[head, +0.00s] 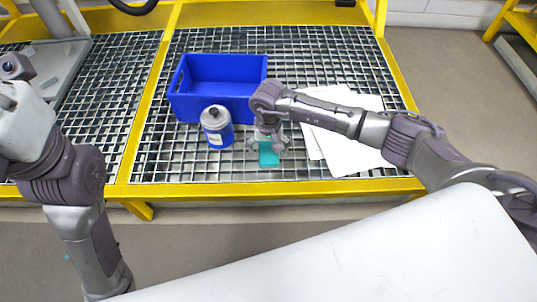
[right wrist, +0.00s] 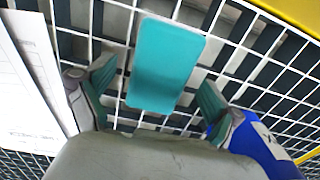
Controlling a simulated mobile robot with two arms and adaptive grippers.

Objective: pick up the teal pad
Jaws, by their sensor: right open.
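The teal pad (head: 267,154) is a flat rounded rectangle lying on the metal grating, near the platform's front edge. In the right wrist view the teal pad (right wrist: 165,64) shows nearly whole, just ahead of my fingers. My right gripper (head: 268,146) is above the pad in the head view, pointing down. In the right wrist view my right gripper (right wrist: 155,100) is open, with one finger on each side of the pad's near part. I see no contact with the pad. My left arm shows at the left of the head view, but its gripper fingers do not show clearly.
A blue and grey canister (head: 217,128) stands just left of my right gripper. A blue crate (head: 218,95) is behind it. White paper sheets (head: 350,155) lie to the right. The platform has a yellow frame (head: 280,188) along its front.

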